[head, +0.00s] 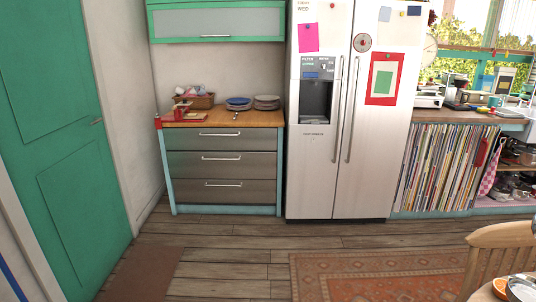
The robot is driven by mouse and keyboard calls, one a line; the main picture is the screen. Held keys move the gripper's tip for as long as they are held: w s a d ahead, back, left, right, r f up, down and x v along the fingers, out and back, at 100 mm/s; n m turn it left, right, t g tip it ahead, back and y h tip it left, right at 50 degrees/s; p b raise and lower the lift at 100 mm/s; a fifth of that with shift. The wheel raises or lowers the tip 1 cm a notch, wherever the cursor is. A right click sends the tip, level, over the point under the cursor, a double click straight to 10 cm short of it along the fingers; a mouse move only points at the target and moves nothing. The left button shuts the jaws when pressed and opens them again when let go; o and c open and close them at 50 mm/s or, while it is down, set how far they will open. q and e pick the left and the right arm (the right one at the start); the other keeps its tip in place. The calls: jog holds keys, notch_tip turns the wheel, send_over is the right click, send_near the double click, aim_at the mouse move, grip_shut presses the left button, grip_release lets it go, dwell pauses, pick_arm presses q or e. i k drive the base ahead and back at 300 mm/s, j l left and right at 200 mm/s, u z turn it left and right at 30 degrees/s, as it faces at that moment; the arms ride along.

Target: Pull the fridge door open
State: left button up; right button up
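A tall white two-door fridge (376,148) stands against the back wall, a little right of centre in the head view. Both doors look shut. Two long vertical metal handles, the left one (337,110) and the right one (351,110), run side by side near the seam between the doors. The left door has a dark water dispenser (315,97) and a pink note (308,38). The right door has a red-framed picture (384,78) and a round magnet. Neither of my grippers shows in the view.
A drawer cabinet (222,165) with stacked plates stands left of the fridge. A patterned rug (390,276) lies in front. A wooden chair (500,250) and table edge are at lower right. Floor (235,255) before the cabinet is clear.

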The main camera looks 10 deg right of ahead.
aim_at(384, 73)
jog(key=i+l+z, duration=0.2)
jog(key=i, duration=0.45)
jog(key=i+j+z, duration=0.25)
jog(key=i, duration=0.4)
jog(key=i+z, duration=0.2)
jog(key=i, duration=0.45)
